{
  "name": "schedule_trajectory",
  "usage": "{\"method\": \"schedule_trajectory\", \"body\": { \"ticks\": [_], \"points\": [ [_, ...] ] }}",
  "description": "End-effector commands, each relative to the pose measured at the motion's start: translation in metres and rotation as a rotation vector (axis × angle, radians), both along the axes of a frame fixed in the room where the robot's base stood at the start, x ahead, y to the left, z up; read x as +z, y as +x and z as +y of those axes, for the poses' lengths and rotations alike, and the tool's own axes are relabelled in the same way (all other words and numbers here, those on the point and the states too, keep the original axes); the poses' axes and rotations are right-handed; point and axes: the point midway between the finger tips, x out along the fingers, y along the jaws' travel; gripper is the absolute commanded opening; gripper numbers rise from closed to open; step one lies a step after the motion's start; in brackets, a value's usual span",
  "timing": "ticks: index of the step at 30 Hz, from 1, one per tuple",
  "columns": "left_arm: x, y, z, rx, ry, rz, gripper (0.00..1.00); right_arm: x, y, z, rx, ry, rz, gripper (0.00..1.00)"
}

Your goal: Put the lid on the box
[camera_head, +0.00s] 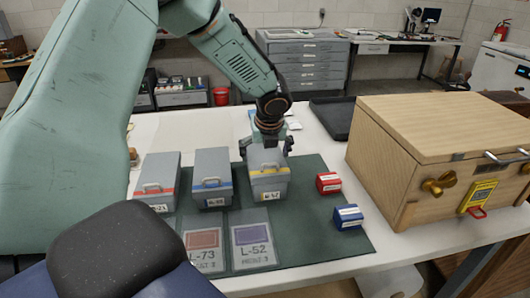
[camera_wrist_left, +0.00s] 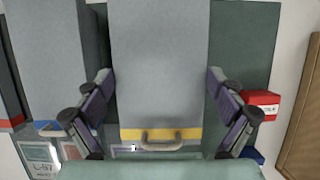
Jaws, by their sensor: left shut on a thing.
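My left gripper (camera_head: 267,148) is shut on the grey box with a yellow band (camera_head: 269,184), one finger on each side of it. In the left wrist view the same box (camera_wrist_left: 160,70) fills the middle, its handle toward the bottom. I cannot tell whether it is clear of the green mat (camera_head: 310,225). A large wooden box (camera_head: 400,170) stands at the right with its wooden lid (camera_head: 440,120) on top, looking closed. No separate loose lid can be made out. My right gripper is not in view.
Grey boxes with a red band (camera_head: 158,180) and a blue band (camera_head: 213,175) stand left of the held box. Small red (camera_head: 328,183) and blue (camera_head: 347,217) blocks lie to its right. Label cards (camera_head: 252,240) lie in front. A black tray (camera_head: 332,117) is behind.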

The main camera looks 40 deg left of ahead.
Motion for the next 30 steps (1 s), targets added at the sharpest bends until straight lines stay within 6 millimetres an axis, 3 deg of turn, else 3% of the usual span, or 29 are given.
{"method": "schedule_trajectory", "body": {
  "ticks": [30],
  "points": [
    [-0.0011, 0.0014, 0.001, 0.001, 0.0, 0.0, 0.65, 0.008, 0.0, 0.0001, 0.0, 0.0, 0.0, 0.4]
  ]
}}
